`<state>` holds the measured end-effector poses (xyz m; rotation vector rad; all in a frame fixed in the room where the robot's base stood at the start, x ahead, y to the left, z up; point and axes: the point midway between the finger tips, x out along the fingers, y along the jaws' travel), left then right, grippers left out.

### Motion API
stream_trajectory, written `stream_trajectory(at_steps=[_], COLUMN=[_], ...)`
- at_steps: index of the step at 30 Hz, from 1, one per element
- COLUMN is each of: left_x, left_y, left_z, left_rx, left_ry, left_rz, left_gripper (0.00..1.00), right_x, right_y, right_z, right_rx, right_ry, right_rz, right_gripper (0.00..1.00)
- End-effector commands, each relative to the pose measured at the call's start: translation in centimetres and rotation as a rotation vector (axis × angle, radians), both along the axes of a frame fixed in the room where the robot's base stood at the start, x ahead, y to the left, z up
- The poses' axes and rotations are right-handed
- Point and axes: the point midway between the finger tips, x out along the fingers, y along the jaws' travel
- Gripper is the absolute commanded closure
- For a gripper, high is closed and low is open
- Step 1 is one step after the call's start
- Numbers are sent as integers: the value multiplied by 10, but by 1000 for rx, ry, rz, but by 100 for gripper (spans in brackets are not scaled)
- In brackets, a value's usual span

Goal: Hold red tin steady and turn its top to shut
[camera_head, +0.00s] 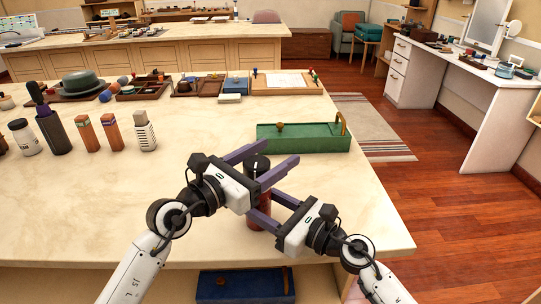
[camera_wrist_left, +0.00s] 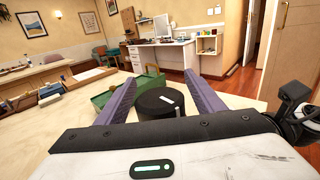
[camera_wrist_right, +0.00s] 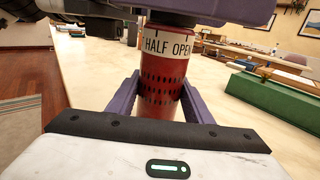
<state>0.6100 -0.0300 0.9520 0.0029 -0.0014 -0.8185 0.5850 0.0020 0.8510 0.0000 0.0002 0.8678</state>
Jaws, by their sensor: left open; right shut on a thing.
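The red tin (camera_head: 260,217) stands upright near the table's front edge, partly hidden by my grippers. Its black lid (camera_head: 257,163) carries a white mark and also shows in the left wrist view (camera_wrist_left: 158,104). My left gripper (camera_head: 279,153) is open, with one purple finger on each side of the lid. A gap shows between lid and fingers in the left wrist view. My right gripper (camera_head: 262,206) is shut on the tin's body, below the lid. In the right wrist view the tin (camera_wrist_right: 163,75) has a pale band (camera_wrist_right: 168,44) reading "HALF OPEN".
A blue box (camera_head: 245,284) sits below the tabletop. The table front left is clear.

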Motion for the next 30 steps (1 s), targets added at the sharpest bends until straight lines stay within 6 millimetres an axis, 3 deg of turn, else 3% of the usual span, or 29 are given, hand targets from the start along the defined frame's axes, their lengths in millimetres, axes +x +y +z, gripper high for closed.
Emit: stream_trajectory(at_steps=[3,10,20,30], left_x=[0,0,-1,-6], left_y=[0,0,-2,-5], left_z=[0,0,0,-4], left_rx=[0,-1,4,11], left_ry=[0,1,-1,7], left_rz=[0,0,-38,-198], left_gripper=[40,78,80,80], right_x=[0,0,0,0], right_y=[0,0,0,0], right_z=[0,0,0,0], right_rx=[1,1,1,-1], right_ry=[1,1,1,1], right_rz=[0,0,0,1], right_gripper=[82,82,82,82])
